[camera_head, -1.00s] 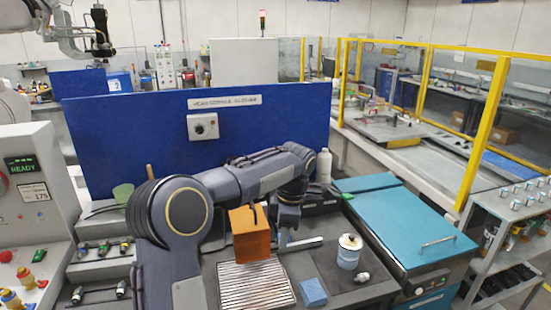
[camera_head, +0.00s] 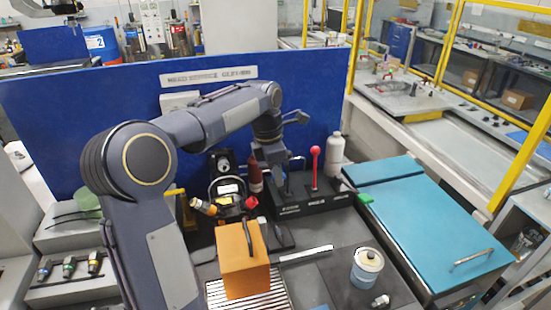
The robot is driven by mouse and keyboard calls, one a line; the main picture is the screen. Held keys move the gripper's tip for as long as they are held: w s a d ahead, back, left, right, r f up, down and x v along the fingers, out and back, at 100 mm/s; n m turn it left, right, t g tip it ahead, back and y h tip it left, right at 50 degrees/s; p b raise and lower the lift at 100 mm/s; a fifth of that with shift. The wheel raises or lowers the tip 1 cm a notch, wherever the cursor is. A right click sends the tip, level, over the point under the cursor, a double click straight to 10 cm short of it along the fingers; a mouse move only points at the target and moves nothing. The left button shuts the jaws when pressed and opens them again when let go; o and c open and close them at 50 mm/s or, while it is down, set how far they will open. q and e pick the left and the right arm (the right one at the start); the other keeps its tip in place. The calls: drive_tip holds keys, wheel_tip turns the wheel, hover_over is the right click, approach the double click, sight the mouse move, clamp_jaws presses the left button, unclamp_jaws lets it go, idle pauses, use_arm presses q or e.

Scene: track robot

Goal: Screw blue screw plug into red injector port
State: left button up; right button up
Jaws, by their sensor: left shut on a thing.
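A plug with a blue band (camera_head: 45,268) lies in the tray at the left, beside similar ones with green and yellow bands. A red connector end (camera_head: 252,202), which looks like the red port, sits on a dark device behind the orange block; a yellow connector (camera_head: 205,206) is on its left. My left gripper (camera_head: 285,184) is low over the left end of a black lever panel (camera_head: 310,199). It is shut on what seems to be the panel's left lever, mostly hidden by the hand. My right gripper is not in view.
An upright red lever (camera_head: 315,160) and a green-tipped lever (camera_head: 363,198) leaning right stand close to the hand. A white bottle (camera_head: 335,150) is behind. The orange block (camera_head: 243,262), a lidded tin (camera_head: 366,268) and a teal box (camera_head: 430,220) stand in front and right.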

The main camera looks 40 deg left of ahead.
sight(256, 202)
use_arm(q)
drive_tip(key=shift+r, duration=0.1)
idle(0.3)
drive_tip(key=shift+s+a+f+b, duration=0.4)
drive_tip(key=shift+s+f+b, duration=0.1)
drive_tip(key=shift+f+b, duration=0.3)
drive_tip(key=s+a+f+b, duration=0.1)
drive_tip(key=s+f+b, duration=0.1)
drive_tip(key=shift+s+a+f, duration=0.1)
drive_tip(key=shift+a+f, duration=0.2)
drive_tip(key=shift+a, duration=0.05)
drive_tip(key=shift+r+p, duration=0.1)
drive_tip(key=shift+p, duration=0.4)
idle(1.2)
drive_tip(key=shift+s+a+f+b, duration=0.5)
drive_tip(key=shift+s+f+b, duration=0.15)
drive_tip(key=shift+f, duration=0.2)
idle(0.4)
drive_tip(key=o, duration=1)
drive_tip(key=shift+o, duration=0.2)
